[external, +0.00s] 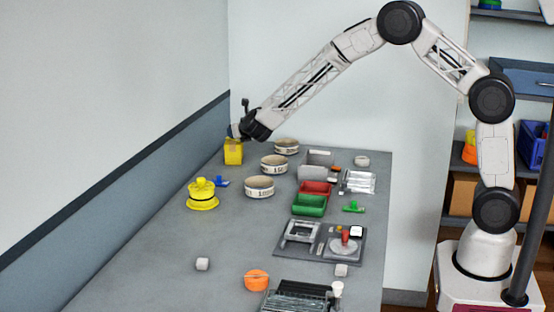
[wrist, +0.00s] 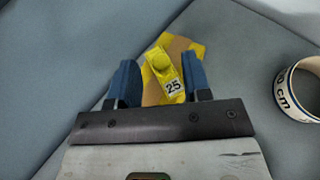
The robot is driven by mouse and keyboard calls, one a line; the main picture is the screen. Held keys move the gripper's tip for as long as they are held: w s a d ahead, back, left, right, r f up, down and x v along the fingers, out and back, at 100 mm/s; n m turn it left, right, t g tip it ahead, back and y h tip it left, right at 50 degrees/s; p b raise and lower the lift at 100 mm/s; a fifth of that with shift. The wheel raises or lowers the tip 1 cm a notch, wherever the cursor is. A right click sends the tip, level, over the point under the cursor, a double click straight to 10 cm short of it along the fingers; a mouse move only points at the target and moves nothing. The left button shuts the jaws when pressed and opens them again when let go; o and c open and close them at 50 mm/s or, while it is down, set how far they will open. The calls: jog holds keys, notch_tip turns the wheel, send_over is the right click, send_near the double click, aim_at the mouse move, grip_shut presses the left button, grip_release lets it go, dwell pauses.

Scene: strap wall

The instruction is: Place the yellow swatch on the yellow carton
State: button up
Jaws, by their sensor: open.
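The yellow carton (external: 233,154) stands at the far left corner of the grey table. In the wrist view the carton (wrist: 192,47) shows a yellow and tan top. The yellow swatch (wrist: 163,64), a strip with a round knob and a "25" label, appears to lie across the carton's top. My gripper (external: 240,132) is at the carton's top in the external view. In the wrist view my gripper (wrist: 162,83) has its two blue fingers apart, one on each side of the swatch, with gaps between. The swatch cannot be made out in the external view.
A tape-like ring (wrist: 300,92) lies right of the carton; several such rings (external: 259,187) line the table. A yellow stacked object (external: 202,194) and a blue piece (external: 222,182) stand nearer. Red (external: 315,188) and green (external: 309,205) bins sit to the right. The wall borders the left edge.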

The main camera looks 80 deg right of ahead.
jog(key=v, duration=1)
dwell(0.8)
jog(key=s+a+r+m+g, duration=0.2)
jog(key=s+r+m, duration=0.25)
jog(key=s, duration=0.45)
jog(key=s+a+r+m+g, duration=0.15)
jog(key=s+r+m, duration=0.3)
jog(key=s, duration=0.45)
jog(key=s+a+r+m+g, duration=0.2)
jog(key=s+a+r+m, duration=0.15)
jog(key=s+m, duration=0.4)
jog(key=s+a+m+y, duration=0.3)
jog(key=s+a, duration=0.2)
jog(key=s, duration=0.5)
jog(key=s+a+m+g+y, duration=0.1)
jog(key=s+a+m+y, duration=0.2)
jog(key=s, duration=0.8)
jog(key=s+a+m+y, duration=0.3)
jog(key=s+a+m, duration=0.2)
jog(key=s, duration=0.6)
jog(key=shift+s+a+f+g, duration=0.2)
jog(key=shift+a+g, duration=0.15)
jog(key=shift+a, duration=0.6)
